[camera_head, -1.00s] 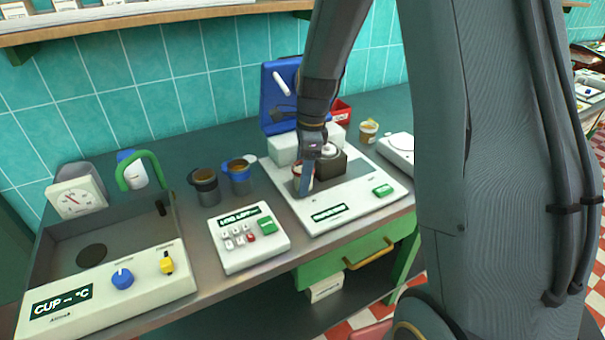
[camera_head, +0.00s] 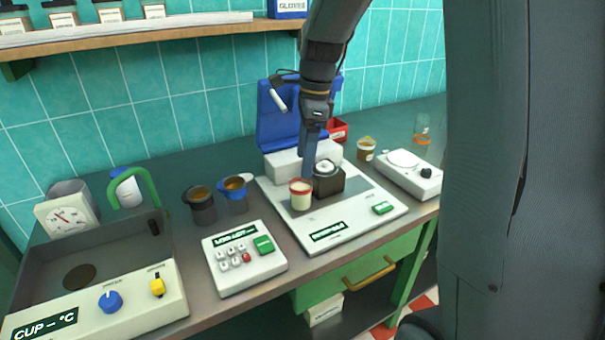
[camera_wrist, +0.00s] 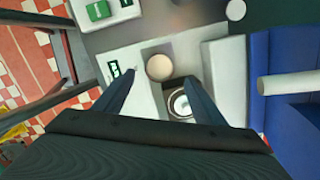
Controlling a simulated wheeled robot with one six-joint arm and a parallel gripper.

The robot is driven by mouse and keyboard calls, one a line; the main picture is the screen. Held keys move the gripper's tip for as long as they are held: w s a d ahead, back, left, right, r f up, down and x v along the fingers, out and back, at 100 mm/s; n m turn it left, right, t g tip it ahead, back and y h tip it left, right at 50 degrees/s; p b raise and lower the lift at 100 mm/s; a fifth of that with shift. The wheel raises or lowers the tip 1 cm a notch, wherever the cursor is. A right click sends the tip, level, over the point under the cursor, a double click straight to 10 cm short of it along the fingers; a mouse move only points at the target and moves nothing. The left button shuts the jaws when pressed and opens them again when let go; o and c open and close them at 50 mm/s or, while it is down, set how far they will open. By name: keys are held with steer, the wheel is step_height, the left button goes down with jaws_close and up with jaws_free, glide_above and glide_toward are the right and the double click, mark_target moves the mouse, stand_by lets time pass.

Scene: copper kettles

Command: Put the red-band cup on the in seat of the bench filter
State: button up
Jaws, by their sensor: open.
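The red-band cup (camera_head: 301,199), cream with a red rim band, stands upright on the deck of the white bench filter (camera_head: 350,226), left of a dark block (camera_head: 328,183) with a round metal top. I cannot read which seat it stands on. In the wrist view the cup (camera_wrist: 159,67) shows from above, just beyond and between my fingertips, beside the dark block's ring (camera_wrist: 180,103). My gripper (camera_head: 308,172) is open and empty, just above and behind the cup. The filter's blue lid (camera_head: 283,125) stands raised at the back.
A dark-banded cup (camera_head: 199,207) and a blue-banded cup (camera_head: 235,195) stand left, behind a keypad box (camera_head: 243,262). A warmer with an open well (camera_head: 95,285) is far left. A white scale (camera_head: 408,177), a small jar (camera_head: 366,150) and a red bin (camera_head: 338,131) are right.

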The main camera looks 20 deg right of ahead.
steer(key=s+f+n, duration=0.4)
steer(key=s+n, duration=0.5)
steer(key=n, duration=0.1)
steer(key=s+a+f+n+h, duration=0.1)
steer(key=s+f+n, duration=0.4)
steer(key=s+n, duration=0.5)
steer(key=shift+f+t, duration=0.25)
steer(key=shift+t, duration=0.05)
